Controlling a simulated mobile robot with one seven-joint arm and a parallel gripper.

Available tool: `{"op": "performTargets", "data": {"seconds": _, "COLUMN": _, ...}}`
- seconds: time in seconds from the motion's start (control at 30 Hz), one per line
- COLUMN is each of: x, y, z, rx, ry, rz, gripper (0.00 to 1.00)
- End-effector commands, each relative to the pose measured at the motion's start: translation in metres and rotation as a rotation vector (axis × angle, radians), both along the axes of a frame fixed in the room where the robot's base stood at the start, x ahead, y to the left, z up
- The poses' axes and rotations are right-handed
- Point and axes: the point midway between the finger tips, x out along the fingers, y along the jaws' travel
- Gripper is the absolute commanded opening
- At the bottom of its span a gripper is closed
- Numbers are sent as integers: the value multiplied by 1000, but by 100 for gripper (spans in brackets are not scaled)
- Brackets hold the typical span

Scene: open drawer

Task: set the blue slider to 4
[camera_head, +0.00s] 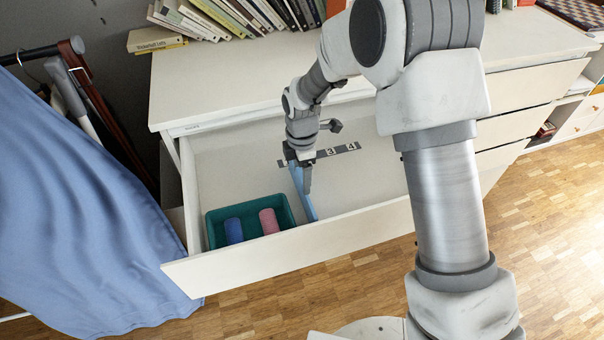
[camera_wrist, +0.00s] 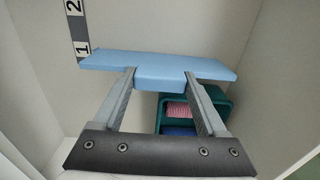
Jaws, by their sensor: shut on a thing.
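The blue slider (camera_head: 309,207) is a thin upright divider standing across the open drawer (camera_head: 230,262). It also shows in the wrist view (camera_wrist: 110,63). My gripper (camera_wrist: 161,80) is shut on the tab at the middle of its top edge. In the head view my gripper (camera_head: 303,183) hides part of the slider and part of the number strip (camera_head: 340,150). There 3 and 4 show to the right of my gripper. In the wrist view the slider's end lies beside the 1 on the strip (camera_wrist: 78,30), with 2 farther up.
A teal tray (camera_head: 213,232) with a blue roll (camera_head: 233,230) and a pink roll (camera_head: 268,221) stands in the drawer, left of the slider. The drawer floor right of the slider looks clear. Books (camera_head: 205,18) stand on the dresser top.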

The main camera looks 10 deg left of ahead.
Motion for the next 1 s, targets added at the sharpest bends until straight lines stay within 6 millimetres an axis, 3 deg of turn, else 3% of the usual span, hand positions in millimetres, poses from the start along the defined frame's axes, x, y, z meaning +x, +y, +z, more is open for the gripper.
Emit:
{"op": "performTargets", "data": {"seconds": 0.23, "x": 2, "y": -3, "z": 1, "rx": 0, "ry": 0, "rz": -1, "gripper": 0}}
{"op": "performTargets", "data": {"seconds": 0.37, "x": 9, "y": -15, "z": 2, "rx": -1, "ry": 1, "rz": -6, "gripper": 0}}
{"op": "performTargets", "data": {"seconds": 1.0, "x": 92, "y": -152, "z": 2, "rx": 0, "ry": 1, "rz": -7, "gripper": 0}}
